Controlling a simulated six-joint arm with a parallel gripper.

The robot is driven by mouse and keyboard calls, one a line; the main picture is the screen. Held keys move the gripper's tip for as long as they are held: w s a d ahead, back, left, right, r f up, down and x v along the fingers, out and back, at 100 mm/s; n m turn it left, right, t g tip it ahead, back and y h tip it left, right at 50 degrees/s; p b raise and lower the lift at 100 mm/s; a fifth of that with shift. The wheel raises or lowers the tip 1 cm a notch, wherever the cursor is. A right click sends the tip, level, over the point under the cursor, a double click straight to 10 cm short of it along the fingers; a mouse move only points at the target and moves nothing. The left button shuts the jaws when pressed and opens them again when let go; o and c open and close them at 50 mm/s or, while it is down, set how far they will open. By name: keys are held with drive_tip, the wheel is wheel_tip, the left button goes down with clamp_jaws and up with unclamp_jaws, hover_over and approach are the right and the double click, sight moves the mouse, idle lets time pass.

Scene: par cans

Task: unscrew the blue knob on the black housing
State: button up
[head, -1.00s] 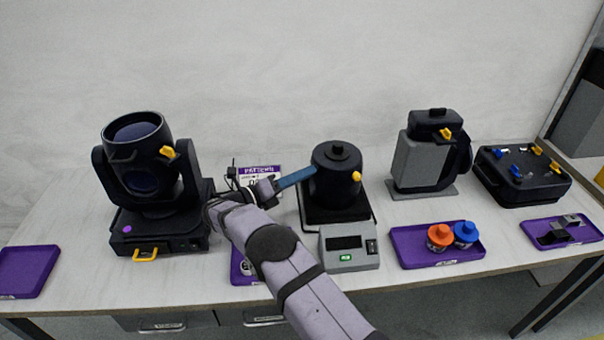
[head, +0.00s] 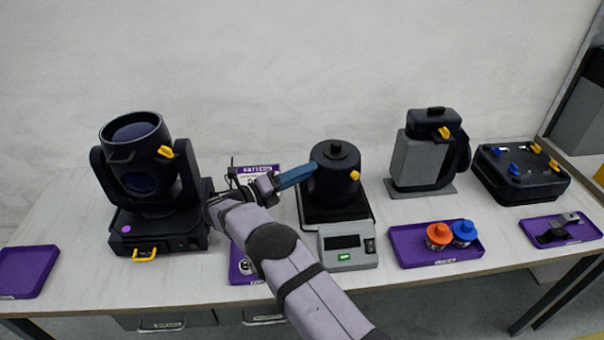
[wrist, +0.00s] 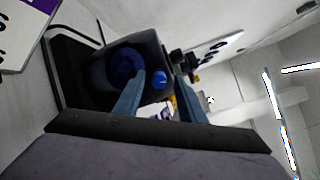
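The black housing (head: 336,182) stands upright on a dark plate at the middle of the bench. A yellow knob (head: 355,175) shows on its right side. The blue knob (wrist: 160,80) shows in the wrist view on the side facing my gripper; in the head view it is hidden. The housing (wrist: 97,80) appears sideways in the wrist view, with a round dark-blue lens (wrist: 122,66). My gripper (head: 313,171) reaches the housing's left side. Its blue fingers are open, one on each side of the knob in the wrist view. I cannot tell whether they touch it.
A grey scale box (head: 348,253) stands in front of the housing. A moving-head lamp (head: 145,185) is at left. A purple tray (head: 415,250) holds an orange-topped jar (head: 439,235) and a blue-topped jar (head: 465,232). A grey-black unit (head: 420,160) stands behind at right.

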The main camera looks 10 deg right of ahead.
drive_tip(key=shift+a, duration=0.15)
drive_tip(key=b+v, duration=0.2)
drive_tip(key=v, duration=0.5)
drive_tip(key=shift+f, duration=0.1)
idle(0.4)
